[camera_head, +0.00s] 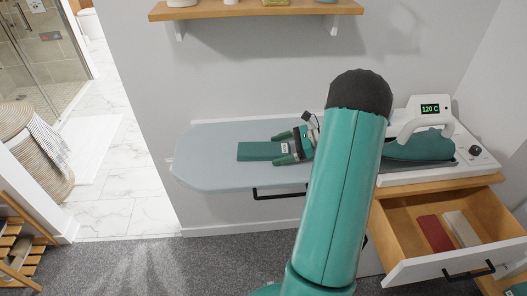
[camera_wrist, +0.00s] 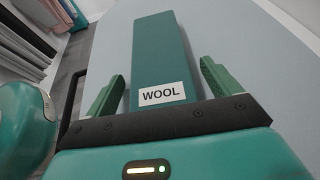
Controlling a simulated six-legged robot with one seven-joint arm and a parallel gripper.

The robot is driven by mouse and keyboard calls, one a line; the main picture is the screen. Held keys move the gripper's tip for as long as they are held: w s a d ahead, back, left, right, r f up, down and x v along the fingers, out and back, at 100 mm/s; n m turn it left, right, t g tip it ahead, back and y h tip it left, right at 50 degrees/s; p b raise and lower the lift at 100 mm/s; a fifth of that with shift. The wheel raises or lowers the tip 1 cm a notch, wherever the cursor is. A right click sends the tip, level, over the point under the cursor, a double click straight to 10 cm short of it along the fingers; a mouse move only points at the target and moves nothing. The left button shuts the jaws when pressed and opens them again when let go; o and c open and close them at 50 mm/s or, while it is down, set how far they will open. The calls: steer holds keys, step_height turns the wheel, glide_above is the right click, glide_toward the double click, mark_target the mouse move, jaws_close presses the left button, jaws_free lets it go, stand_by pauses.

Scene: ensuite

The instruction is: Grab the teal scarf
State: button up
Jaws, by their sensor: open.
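The teal scarf (camera_head: 258,151) lies as a flat, straight strip on the light grey-blue ironing board (camera_head: 210,167). In the wrist view the scarf (camera_wrist: 160,50) carries a white label reading WOOL at its near end. My gripper (camera_head: 279,148) is open, low over the board at the scarf's right end. In the wrist view the green fingers of my gripper (camera_wrist: 162,72) stand on either side of the scarf, with gaps between. Whether the fingertips touch the board is unclear. My arm hides part of the board's right side.
A white and teal iron (camera_head: 420,143) reading 120 C stands on a white base at the right. Below it, an open drawer (camera_head: 400,225) holds a red and a grey item. A wooden shelf (camera_head: 250,10) hangs above. A woven basket (camera_head: 30,150) stands left, near the bathroom opening.

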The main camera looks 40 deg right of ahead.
steer(key=c, duration=1.1)
